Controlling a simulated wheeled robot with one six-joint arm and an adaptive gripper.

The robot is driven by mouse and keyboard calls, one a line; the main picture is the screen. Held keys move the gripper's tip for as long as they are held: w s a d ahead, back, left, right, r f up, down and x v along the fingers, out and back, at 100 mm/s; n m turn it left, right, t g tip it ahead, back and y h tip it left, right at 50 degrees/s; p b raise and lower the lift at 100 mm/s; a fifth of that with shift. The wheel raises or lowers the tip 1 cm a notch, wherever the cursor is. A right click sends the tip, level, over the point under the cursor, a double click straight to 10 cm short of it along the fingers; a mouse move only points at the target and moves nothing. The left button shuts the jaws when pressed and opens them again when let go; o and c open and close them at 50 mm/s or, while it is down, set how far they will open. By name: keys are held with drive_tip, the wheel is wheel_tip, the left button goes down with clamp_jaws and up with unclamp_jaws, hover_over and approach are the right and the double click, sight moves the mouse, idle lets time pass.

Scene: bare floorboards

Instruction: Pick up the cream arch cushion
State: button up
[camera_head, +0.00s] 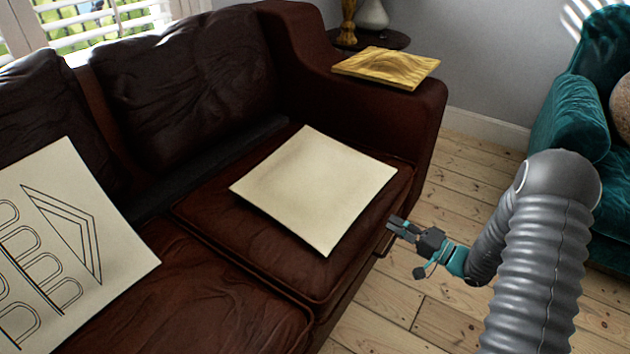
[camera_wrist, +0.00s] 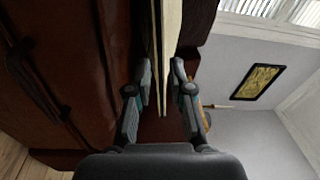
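A thin square cream cushion (camera_head: 315,185) with a plain upper face lies on the right seat of the brown leather sofa. Another cream cushion (camera_head: 60,240), printed with black arches and nested angular lines, lies at the left. My gripper (camera_head: 396,226) is just right of the plain cushion's near right side, by the sofa's front edge. In the wrist view my gripper (camera_wrist: 163,82) is open, with a finger on each side of the plain cushion's thin edge (camera_wrist: 168,45). I cannot tell whether either finger touches it.
The brown sofa (camera_head: 240,320) has a thick right armrest bearing a yellow patterned cushion (camera_head: 387,67). A round side table (camera_head: 385,38) with vases stands behind it. A teal armchair (camera_head: 570,120) stands at the right. Bare floorboards (camera_head: 455,180) lie between.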

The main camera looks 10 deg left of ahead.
sight(362, 203)
drive_tip(key=x, duration=0.5)
drive_tip(key=shift+w+a+p, duration=0.1)
drive_tip(key=shift+a+p, duration=0.15)
drive_tip(key=shift+p, duration=0.05)
drive_tip(key=shift+w+p+x, duration=0.2)
drive_tip(key=shift+p+x, duration=0.3)
drive_tip(key=shift+x, duration=2.4)
drive_tip(key=shift+d, duration=0.15)
clamp_jaws()
